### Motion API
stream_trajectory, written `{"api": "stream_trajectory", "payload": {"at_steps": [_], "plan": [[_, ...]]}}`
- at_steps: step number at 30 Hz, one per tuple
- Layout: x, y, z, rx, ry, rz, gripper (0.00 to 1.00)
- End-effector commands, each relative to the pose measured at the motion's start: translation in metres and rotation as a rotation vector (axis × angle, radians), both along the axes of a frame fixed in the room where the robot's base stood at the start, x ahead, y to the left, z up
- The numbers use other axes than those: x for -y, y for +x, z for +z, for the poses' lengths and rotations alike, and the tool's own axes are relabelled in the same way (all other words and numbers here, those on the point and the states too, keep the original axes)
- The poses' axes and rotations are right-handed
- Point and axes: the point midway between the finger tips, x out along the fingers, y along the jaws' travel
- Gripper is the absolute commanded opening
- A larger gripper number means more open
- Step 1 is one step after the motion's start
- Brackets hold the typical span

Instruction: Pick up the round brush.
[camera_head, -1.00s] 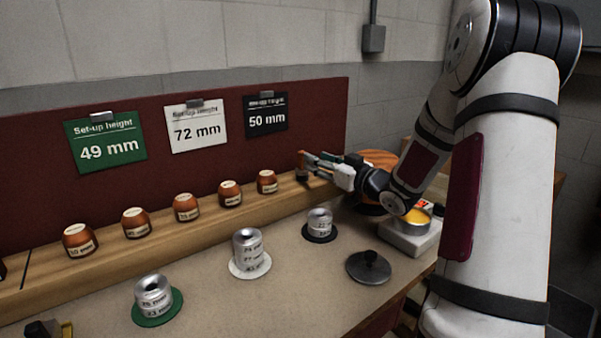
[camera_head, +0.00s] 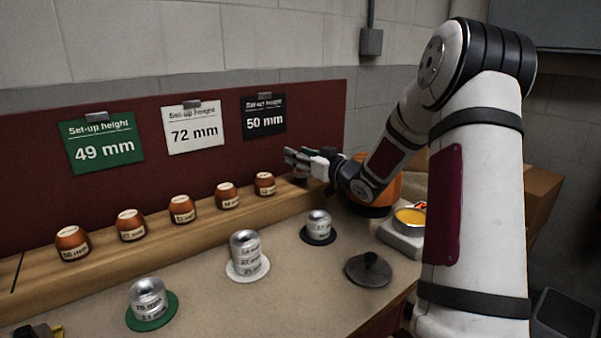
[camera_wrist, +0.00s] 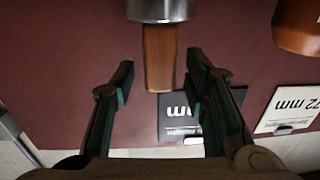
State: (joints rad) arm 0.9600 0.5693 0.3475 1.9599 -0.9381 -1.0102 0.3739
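The round brush has a wooden handle and a silver metal collar. In the wrist view its handle (camera_wrist: 160,58) reaches in from the top edge, between the fingertips, with a gap on each side. My gripper (camera_wrist: 160,72) is open around the handle end and not visibly touching it. In the head view my gripper (camera_head: 297,158) is at the right end of the wooden ledge. A small dark part of the brush (camera_head: 300,180) shows just below the fingers. The fingers hide its handle there.
Several orange-brown weights (camera_head: 264,184) stand on the ledge (camera_head: 110,265) to the left. Silver weights stand on green (camera_head: 165,318), white and black discs. A dark knobbed lid (camera_head: 368,270) lies on the table near a yellow-filled tin (camera_head: 410,217). Height signs (camera_head: 264,115) hang behind.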

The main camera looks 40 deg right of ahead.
Motion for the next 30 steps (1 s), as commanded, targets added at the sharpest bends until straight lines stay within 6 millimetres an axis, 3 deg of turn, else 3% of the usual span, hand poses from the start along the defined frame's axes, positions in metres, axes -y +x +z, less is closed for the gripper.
{"api": "stream_trajectory", "payload": {"at_steps": [1,5,17,27,30], "plan": [[0.000,0.000,0.000,0.000,0.000,0.000,0.27],[0.000,0.000,0.000,0.000,0.000,0.000,0.00],[0.000,0.000,0.002,0.000,-0.001,0.000,0.00],[0.000,-0.001,0.038,0.001,-0.003,0.000,0.00],[-0.001,-0.018,0.039,-0.002,-0.001,-0.003,0.00]]}}
